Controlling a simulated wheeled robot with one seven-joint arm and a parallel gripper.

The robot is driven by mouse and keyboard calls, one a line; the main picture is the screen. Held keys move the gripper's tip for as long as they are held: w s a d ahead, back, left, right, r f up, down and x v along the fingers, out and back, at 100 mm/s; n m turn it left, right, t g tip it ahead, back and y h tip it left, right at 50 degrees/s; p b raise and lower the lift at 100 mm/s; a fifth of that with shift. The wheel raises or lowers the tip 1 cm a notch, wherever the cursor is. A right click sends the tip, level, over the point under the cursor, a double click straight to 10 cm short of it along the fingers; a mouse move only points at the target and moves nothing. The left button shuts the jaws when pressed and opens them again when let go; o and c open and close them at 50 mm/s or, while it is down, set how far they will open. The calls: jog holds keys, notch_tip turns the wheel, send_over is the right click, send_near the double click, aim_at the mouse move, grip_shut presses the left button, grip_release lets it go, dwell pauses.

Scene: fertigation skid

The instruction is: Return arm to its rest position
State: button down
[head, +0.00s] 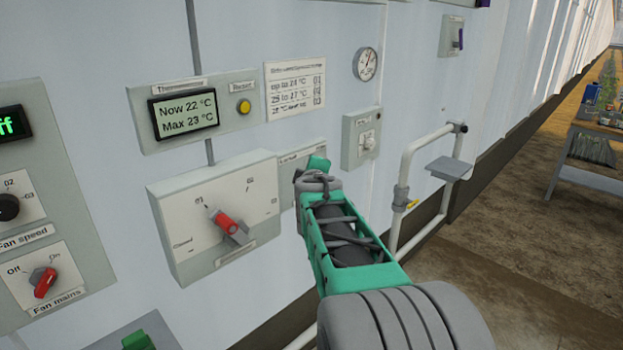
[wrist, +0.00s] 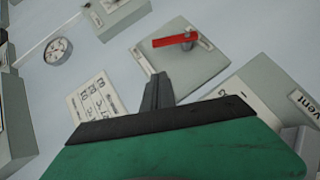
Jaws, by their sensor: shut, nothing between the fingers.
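My arm reaches from the lower right of the head view toward the wall panels, with its green and grey end (head: 318,170) in front of a partly covered box. The fingers cannot be made out there. In the wrist view my gripper (wrist: 158,80) is shut and empty. Its dark fingers point at the lower part of a grey box with a red lever (wrist: 174,40); I cannot tell how far apart they are. A large box with a red-handled dial (head: 228,222) stands left of my arm in the head view.
A thermometer panel (head: 184,118), a printed chart (head: 295,88), a gauge (head: 366,64) and a small knob box (head: 362,140) are on the wall. A white pipe frame (head: 403,180) with a grey shelf (head: 450,168) stands right of my arm. Fan controls (head: 43,282) are at left.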

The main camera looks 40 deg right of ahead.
jog(key=shift+s+a+r, duration=0.1)
jog(key=shift+s+a, duration=0.1)
jog(key=shift+s, duration=0.1)
